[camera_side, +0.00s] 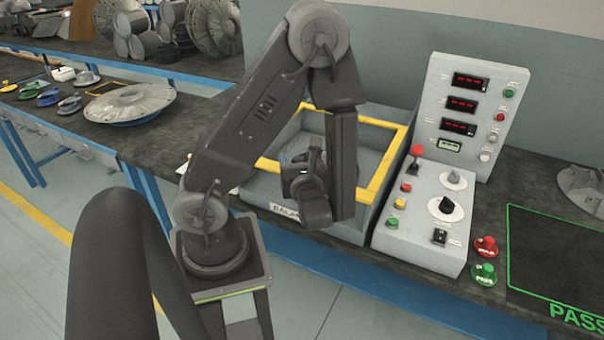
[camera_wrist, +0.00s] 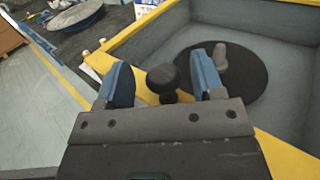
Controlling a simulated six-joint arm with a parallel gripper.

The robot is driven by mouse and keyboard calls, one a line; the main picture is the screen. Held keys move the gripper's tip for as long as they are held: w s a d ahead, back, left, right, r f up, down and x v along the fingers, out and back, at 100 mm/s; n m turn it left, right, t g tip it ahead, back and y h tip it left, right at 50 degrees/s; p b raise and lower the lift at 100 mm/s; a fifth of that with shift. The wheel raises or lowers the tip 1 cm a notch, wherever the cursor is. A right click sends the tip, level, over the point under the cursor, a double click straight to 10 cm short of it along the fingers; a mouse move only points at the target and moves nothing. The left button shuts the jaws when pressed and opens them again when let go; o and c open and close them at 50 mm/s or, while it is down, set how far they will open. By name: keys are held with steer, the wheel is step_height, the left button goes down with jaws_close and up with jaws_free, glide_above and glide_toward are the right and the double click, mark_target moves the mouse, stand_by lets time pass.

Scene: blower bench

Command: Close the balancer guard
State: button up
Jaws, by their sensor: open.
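The balancer is a grey open-topped box (camera_side: 348,228) with a label starting "BALA" on its front. A yellow frame (camera_side: 372,122) runs round its top; I cannot tell whether this frame is the guard or the box rim. In the wrist view the yellow frame (camera_wrist: 285,158) passes below my gripper, and the box inside is open to view, with a dark disc (camera_wrist: 252,86) and grey spindle. My gripper (camera_wrist: 162,76) is open, with a black knob (camera_wrist: 160,79) between its blue fingers, gap visible on both sides. In the side view my arm partly hides the gripper.
A control panel (camera_side: 430,215) with buttons and a red-topped lever stands close right of the balancer. Red and green stamps (camera_side: 485,258) sit beside a green-outlined PASS area (camera_side: 555,262). A finned disc (camera_side: 130,103) lies on the bench at left.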

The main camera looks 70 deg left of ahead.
steer(key=s+d, duration=0.1)
steer(key=d, duration=1.2)
steer(key=shift+s+d, duration=0.25)
steer(key=d+r+n+t+h, duration=0.3)
steer(key=d+r+n+h, duration=0.2)
steer(key=r+n+h, duration=0.8)
steer(key=w+n+h, duration=0.1)
steer(key=n+h, duration=0.4)
steer(key=n, duration=0.1)
steer(key=shift+r+t, duration=0.15)
steer(key=shift+t, duration=0.25)
steer(key=shift+d, duration=0.1)
